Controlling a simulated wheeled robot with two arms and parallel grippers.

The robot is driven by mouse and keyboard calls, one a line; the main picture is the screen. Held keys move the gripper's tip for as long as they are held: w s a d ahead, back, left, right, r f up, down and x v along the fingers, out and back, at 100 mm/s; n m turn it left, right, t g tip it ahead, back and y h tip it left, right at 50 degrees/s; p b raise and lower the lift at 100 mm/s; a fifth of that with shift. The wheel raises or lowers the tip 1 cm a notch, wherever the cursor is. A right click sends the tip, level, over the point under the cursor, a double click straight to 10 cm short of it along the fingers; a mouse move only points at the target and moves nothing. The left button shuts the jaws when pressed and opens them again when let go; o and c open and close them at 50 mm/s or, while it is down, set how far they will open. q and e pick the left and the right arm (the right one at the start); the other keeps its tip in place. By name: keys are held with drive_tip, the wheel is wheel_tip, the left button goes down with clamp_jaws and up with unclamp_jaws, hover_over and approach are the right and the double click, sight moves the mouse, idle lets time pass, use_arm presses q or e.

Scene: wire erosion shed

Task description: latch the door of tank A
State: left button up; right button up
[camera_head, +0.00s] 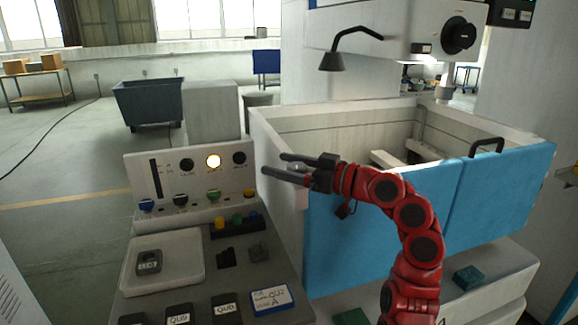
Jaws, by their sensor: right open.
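The tank (262,125) is a white open-topped basin with a blue front in two panels, a left panel (350,250) and a right panel (500,195). A black handle (487,146) stands on the top edge of the right panel. The panels meet at a narrow seam; I cannot tell whether a latch is engaged. My right gripper (274,164) is open, its fingers pointing left at the tank's front left corner. A small pale rounded part (298,168) shows between the fingers; contact is unclear. My right arm hides part of the left panel. My left gripper is out of view.
A control panel (232,187) with a lit lamp and knobs stands left of the tank. Its desk holds a pale tray (190,240), dark blocks and a blue-edged card (271,300). A machine head with a lamp (331,62) overhangs the tank. Floor at left is open.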

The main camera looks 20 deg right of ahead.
drive_tip(key=b+v, duration=0.1)
drive_tip(key=v, duration=1.6)
drive_tip(key=shift+b, duration=0.4)
drive_tip(key=shift+s+d, duration=0.1)
drive_tip(key=shift+s, duration=0.05)
